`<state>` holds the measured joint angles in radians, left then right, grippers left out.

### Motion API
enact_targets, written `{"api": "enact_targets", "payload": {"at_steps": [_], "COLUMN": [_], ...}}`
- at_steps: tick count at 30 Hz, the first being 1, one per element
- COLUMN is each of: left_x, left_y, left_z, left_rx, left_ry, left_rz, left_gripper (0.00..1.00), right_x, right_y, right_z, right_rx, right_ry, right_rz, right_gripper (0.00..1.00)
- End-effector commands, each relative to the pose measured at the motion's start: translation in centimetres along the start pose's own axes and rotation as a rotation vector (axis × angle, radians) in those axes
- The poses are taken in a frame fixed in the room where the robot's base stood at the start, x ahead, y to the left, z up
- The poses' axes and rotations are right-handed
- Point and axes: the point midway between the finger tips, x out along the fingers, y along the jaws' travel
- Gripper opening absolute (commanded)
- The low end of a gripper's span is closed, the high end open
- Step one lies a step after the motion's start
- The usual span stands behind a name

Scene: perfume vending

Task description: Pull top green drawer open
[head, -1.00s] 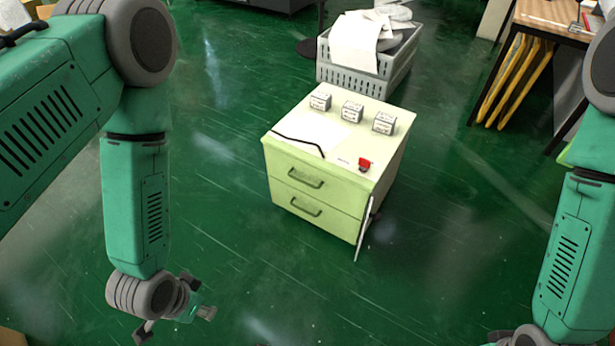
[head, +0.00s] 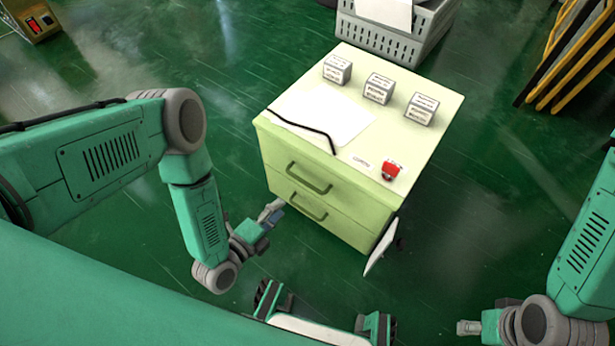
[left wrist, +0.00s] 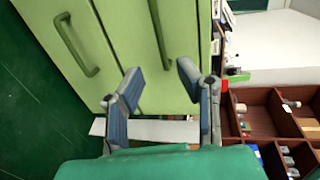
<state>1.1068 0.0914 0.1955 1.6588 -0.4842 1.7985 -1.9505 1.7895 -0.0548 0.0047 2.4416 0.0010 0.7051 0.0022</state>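The light green cabinet has two closed drawers, seen in the head view. The top green drawer (head: 272,152) has a bar handle (head: 309,179), and the lower drawer (head: 348,229) has a similar handle below it. My left gripper (head: 272,212) is in front of the cabinet, at its left and below the top handle. In the left wrist view its two fingers (left wrist: 158,78) are spread with nothing between them. The top handle (left wrist: 161,38) lies beyond the gap, apart from the fingers; the lower handle (left wrist: 75,46) is to the left. My right gripper (head: 468,327) is at bottom right, its finger gap unclear.
On the cabinet top are several items: white boxes (head: 379,88), a sheet (head: 325,112), a black cord and a red object (head: 391,169). A white panel (head: 380,248) leans at the cabinet's right side. A grey crate (head: 400,42) stands behind.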

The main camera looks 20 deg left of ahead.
Motion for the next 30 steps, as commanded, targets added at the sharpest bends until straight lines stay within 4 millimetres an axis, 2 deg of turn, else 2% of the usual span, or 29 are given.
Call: {"api": "enact_targets", "payload": {"at_steps": [9,15,21,30], "left_x": [6.9,10.4,12.1,12.4], "left_y": [0.3,0.3,0.1,0.0], "left_z": [0.1,0.1,0.1,0.1], "left_rx": [-0.003,-0.002,-0.003,-0.003], "left_ry": [-0.001,-0.001,0.000,0.001], "left_rz": [-0.003,-0.001,0.001,0.002], "left_gripper": [0.31,0.31,0.31,0.31], "right_x": [2.9,4.3,4.9,4.9], "right_y": [0.0,0.0,0.0,0.0], "right_z": [0.1,0.2,0.2,0.2], "right_rx": [0.000,0.000,0.000,0.000], "right_ry": [0.000,0.000,0.001,0.001], "right_rz": [0.000,0.000,0.000,0.000], "right_gripper": [0.40,0.40,0.40,0.40]}}
